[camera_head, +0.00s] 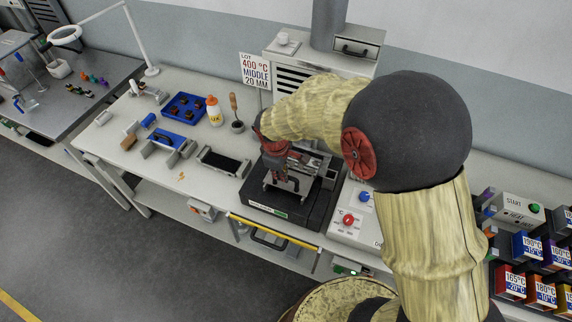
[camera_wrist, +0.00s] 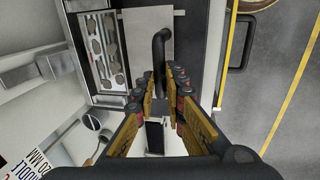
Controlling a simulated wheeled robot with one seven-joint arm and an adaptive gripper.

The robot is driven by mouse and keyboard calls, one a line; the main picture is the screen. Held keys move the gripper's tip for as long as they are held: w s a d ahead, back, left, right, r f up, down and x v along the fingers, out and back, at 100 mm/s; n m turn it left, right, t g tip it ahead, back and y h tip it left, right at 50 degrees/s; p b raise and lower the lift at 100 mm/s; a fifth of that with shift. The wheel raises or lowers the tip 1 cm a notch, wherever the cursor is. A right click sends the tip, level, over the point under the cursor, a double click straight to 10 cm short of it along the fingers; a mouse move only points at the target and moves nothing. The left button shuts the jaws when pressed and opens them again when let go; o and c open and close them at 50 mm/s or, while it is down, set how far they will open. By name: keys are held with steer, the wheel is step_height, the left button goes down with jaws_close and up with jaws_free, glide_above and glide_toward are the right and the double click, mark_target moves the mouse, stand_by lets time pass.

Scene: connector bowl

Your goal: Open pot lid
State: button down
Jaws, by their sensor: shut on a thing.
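The pot (camera_head: 278,212) is a dark box with metal parts on top, on the white bench in the head view. In the wrist view, a pale grey plate that looks like the lid (camera_wrist: 139,28) carries a black bent handle (camera_wrist: 159,46). Beside the plate, a metal-framed opening (camera_wrist: 107,48) shows several grey lumps. My gripper (camera_wrist: 158,80) has its tan-padded fingers on either side of the handle and is shut on it. In the head view my gripper (camera_head: 288,184) is over the pot, and my arm hides part of the pot's back.
A black tray (camera_head: 222,162), blue fixture (camera_head: 166,141), blue parts tray (camera_head: 185,106) and orange-capped bottle (camera_head: 213,110) stand left of the pot. A control box (camera_head: 350,218) is close on its right. A yellow bar (camera_head: 273,231) runs along the bench front.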

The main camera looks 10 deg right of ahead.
steer(key=c, duration=1.8)
jaws_free()
steer(key=shift+c, duration=0.2)
step_height(320, 180, up, 12)
steer(key=s+a, duration=0.1)
steer(key=shift+s+a, duration=0.2)
steer(key=shift+s, duration=0.2)
steer(key=shift+f, duration=0.1)
